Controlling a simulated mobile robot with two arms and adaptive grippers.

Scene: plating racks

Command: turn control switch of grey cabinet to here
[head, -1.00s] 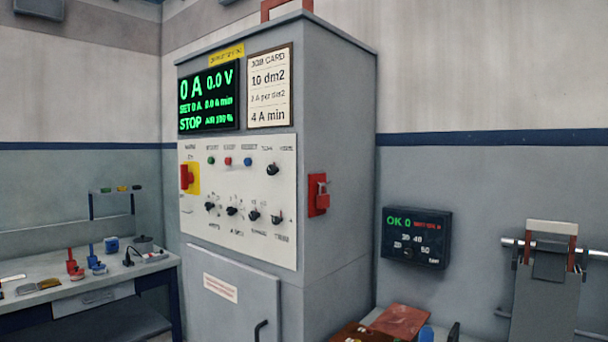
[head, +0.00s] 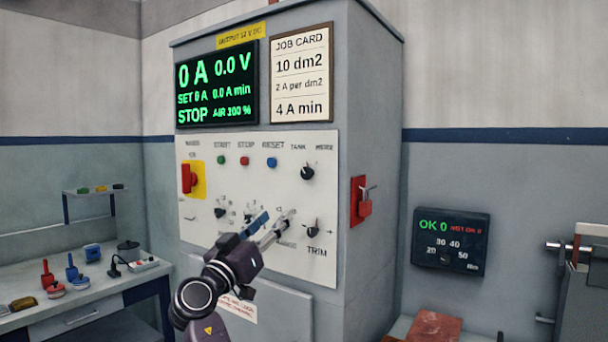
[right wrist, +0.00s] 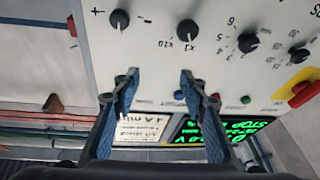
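The grey cabinet (head: 372,110) has a white panel (head: 205,240) with several black knobs. The control switch appears to be the black knob (head: 307,172) at the panel's upper right, under a small label reading "TANK" at left and what looks like "HERE" at right. Its exact pointing direction is too small to tell. My right gripper (head: 275,222) is in front of the lower knob row, below and left of that switch. In the right wrist view the right gripper (right wrist: 160,78) is open and empty, its fingers before the panel. The left gripper is out of view.
The TRIM knob (head: 312,227) is right of my fingers; an x1/x10 knob (right wrist: 187,31) shows in the right wrist view. Red, green and blue buttons lie above. A red side switch (head: 361,202) sticks out at the right. A bench (head: 80,310) stands at the left.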

